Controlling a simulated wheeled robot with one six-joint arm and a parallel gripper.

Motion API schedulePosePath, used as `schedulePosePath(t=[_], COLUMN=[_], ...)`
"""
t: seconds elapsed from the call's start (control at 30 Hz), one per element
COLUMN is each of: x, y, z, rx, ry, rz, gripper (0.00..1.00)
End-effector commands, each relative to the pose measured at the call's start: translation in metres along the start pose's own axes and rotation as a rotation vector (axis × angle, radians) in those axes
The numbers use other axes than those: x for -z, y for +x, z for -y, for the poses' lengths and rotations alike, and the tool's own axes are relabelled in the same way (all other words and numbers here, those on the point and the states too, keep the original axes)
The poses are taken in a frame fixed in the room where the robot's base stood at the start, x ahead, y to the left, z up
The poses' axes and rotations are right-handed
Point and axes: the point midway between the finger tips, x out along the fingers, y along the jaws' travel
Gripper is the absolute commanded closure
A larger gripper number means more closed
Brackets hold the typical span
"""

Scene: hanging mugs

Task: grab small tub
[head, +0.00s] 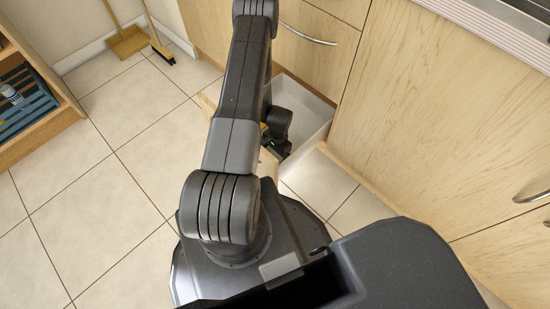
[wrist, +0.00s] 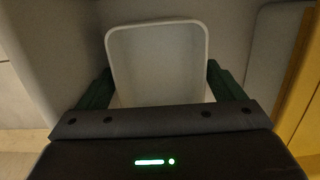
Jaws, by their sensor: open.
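The small tub (wrist: 157,62) is a pale grey container with a rounded light rim, seen close in the wrist view. It sits inside an open drawer (head: 312,108). My gripper (wrist: 158,88) is open, with one dark green finger to the left of the tub and one to the right. The tub's near part is hidden behind the gripper body. I cannot tell whether the fingers touch it. In the head view my gripper (head: 272,146) reaches down into the drawer, and my arm hides most of it; the tub cannot be made out there.
The drawer's walls stand close around my gripper. A yellow-orange item (wrist: 301,85) and another grey rounded shape (wrist: 272,55) are at the right in the wrist view. Wooden cabinets (head: 440,110) flank the drawer. The tiled floor (head: 90,190) at left is clear.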

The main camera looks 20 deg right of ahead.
Motion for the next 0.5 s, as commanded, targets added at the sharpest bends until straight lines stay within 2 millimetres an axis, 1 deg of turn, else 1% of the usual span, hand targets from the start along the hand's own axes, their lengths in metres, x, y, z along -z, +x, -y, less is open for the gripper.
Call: schedulePosePath(t=[0.03,0.2,0.23,0.3,0.4,0.5], x=[0.0003,0.0003,0.0002,0.0002,0.0001,0.0001], y=[0.0026,0.0017,0.0017,0.0017,0.0017,0.0016], z=[0.0003,0.0004,0.0003,0.0003,0.0003,0.0002], rx=[0.001,0.001,0.001,0.001,0.000,0.000], ry=[-0.001,0.000,0.000,0.000,0.000,0.000], rz=[-0.001,-0.001,-0.001,-0.001,-0.001,-0.001], gripper=[0.12,0.12,0.16,0.30,0.46,0.46])
